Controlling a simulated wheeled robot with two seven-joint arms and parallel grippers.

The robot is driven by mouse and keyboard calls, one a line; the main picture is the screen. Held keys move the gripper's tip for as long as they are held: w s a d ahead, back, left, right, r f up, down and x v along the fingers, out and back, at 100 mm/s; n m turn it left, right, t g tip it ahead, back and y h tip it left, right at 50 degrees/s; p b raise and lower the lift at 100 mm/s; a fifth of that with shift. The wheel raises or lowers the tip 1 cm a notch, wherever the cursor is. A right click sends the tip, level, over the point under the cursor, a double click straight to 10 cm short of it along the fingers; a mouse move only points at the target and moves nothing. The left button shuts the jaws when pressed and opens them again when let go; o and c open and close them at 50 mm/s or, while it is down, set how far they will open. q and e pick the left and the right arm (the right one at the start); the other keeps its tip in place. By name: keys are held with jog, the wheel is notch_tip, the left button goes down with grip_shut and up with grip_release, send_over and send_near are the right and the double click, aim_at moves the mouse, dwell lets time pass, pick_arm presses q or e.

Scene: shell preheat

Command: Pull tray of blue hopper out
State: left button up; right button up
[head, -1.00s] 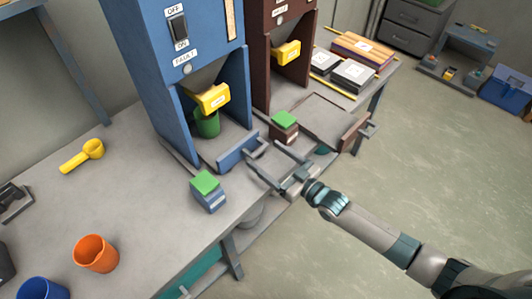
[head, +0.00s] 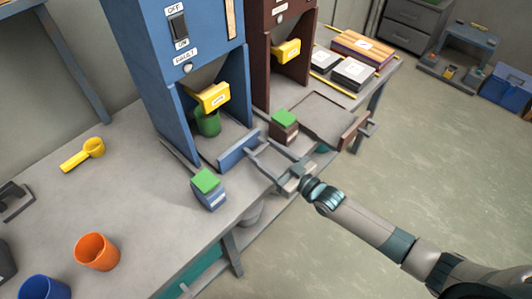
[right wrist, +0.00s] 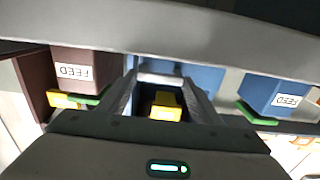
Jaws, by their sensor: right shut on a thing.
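The blue hopper (head: 180,60) stands on the bench. Its tray has a blue front panel (head: 238,150) and projects a little from the hopper's base. A green cup (head: 208,123) stands on the tray under the yellow spout (head: 213,97). My right gripper (head: 272,160) reaches in from the right and is shut at the tray's front, where its fingers hide the handle. In the right wrist view the fingers (right wrist: 165,92) lie in front of the blue panel (right wrist: 203,77). My left gripper is not in view.
A blue feed box (head: 209,191) with a green top stands left of the tray, and a brown one (head: 284,127) stands right. The brown hopper (head: 278,60) has its tray (head: 318,118) out. Orange (head: 96,251) and blue (head: 43,288) cups and a yellow scoop (head: 85,154) lie left.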

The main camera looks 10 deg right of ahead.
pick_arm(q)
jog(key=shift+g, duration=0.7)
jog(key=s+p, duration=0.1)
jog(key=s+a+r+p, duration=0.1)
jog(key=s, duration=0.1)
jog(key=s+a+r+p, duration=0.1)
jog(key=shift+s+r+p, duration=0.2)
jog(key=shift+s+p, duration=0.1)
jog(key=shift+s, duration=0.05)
pick_arm(e)
jog(key=v, duration=2.2)
jog(key=o, duration=1.3)
jog(key=shift+o, duration=1.1)
jog(key=shift+s, duration=0.15)
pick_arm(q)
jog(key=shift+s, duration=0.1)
pick_arm(e)
jog(key=shift+s+d+r, duration=0.1)
